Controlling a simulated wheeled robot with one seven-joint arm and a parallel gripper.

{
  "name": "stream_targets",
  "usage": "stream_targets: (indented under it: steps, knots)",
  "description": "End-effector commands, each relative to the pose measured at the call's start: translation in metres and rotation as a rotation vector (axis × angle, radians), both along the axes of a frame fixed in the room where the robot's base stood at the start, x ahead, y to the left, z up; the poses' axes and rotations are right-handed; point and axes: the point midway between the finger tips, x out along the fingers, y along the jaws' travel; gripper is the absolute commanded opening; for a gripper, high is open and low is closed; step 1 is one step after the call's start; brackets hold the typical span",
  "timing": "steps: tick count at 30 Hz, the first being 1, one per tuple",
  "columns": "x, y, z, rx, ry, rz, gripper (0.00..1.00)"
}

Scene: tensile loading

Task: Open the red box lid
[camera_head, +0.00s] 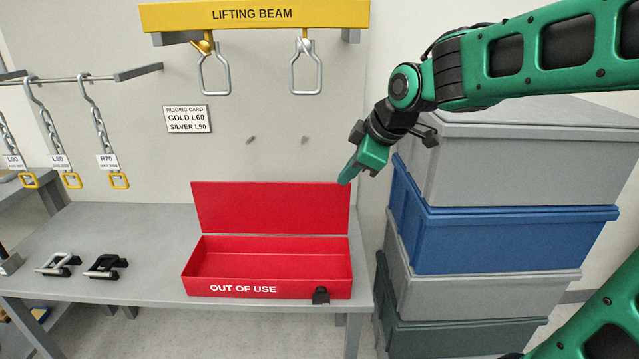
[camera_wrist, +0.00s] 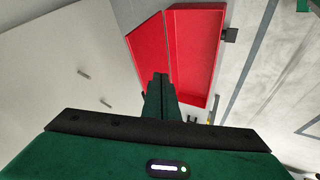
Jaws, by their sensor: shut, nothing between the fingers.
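The red box (camera_head: 266,268) marked "OUT OF USE" stands on the grey table, empty inside as far as I see. Its red lid (camera_head: 270,207) stands raised and upright along the back edge. A black latch (camera_head: 321,295) is on the front right. My gripper (camera_head: 345,181) is shut and empty, its tip at or just by the lid's upper right corner; I cannot tell if they touch. In the wrist view my shut fingers (camera_wrist: 160,80) point toward the lid (camera_wrist: 146,46) and the box (camera_wrist: 196,50), near the hinge line's end.
Stacked crates (camera_head: 500,235) stand close on the right. A yellow lifting beam (camera_head: 255,15) with hanging links is above. Tagged chains (camera_head: 105,140) hang from a rail at left.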

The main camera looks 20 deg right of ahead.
Motion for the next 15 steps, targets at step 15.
stream_targets:
  steps: [15]
  knots:
    - [0.045,0.029,-0.039,-0.020,-0.044,0.089,0.00]
